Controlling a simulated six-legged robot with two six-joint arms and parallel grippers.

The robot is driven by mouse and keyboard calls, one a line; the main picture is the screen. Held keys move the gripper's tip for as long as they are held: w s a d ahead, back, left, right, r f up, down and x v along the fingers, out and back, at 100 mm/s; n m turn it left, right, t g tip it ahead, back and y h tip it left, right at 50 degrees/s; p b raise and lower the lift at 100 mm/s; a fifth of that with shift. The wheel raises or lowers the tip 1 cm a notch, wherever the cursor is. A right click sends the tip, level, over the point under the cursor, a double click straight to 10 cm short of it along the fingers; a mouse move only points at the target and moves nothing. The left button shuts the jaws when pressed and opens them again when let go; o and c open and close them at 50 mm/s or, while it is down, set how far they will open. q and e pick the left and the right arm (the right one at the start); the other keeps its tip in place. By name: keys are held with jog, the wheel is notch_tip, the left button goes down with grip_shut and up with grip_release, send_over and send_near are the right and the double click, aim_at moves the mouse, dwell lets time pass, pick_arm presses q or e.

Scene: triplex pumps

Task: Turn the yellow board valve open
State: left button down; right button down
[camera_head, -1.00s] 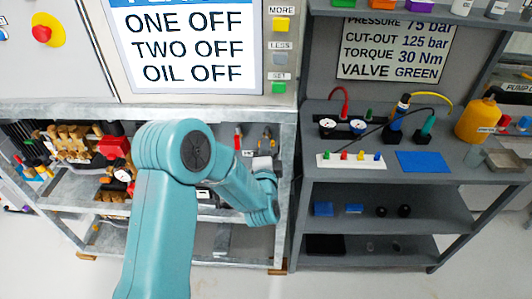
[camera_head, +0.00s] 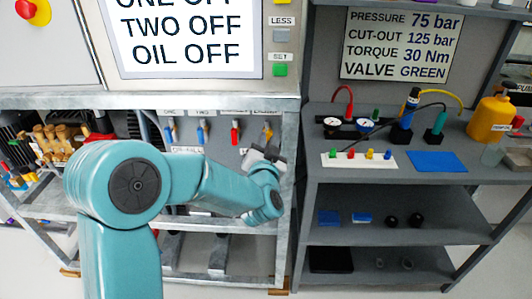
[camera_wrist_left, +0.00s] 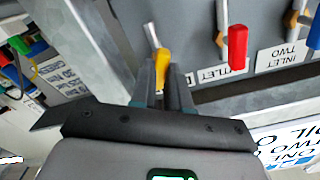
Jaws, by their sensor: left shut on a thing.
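The yellow valve handle (camera_wrist_left: 161,66) sits between the two dark fingers of my left gripper (camera_wrist_left: 162,84) in the wrist view, on a silver stem against the grey board (camera_wrist_left: 190,25). The fingers are shut on the handle and hide its lower end. In the head view the yellow valve (camera_head: 268,135) is the rightmost of the row, with my left gripper (camera_head: 264,154) at it and partly covering it. The red valve handle (camera_wrist_left: 237,45) hangs beside it, apart from the fingers. My right gripper is not in view.
Blue-handled valves (camera_head: 202,132) are left of the red one. The frame's metal post (camera_head: 287,170) stands close right of my gripper. A grey bench (camera_head: 410,168) with small parts and a yellow bottle (camera_head: 490,118) is further right.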

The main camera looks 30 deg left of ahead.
pick_arm(q)
jog(key=shift+a+r+n+b, duration=0.1)
jog(key=shift+r+n+b, duration=0.05)
jog(key=shift+n+b, duration=2.35)
jog(key=shift+n, duration=0.5)
jog(key=shift+r, duration=0.1)
jog(key=c, duration=1.1)
grip_release()
jog(key=shift+w, duration=0.1)
jog(key=shift+c, duration=0.2)
jog(key=shift+o, duration=0.2)
jog(key=shift+f, duration=0.2)
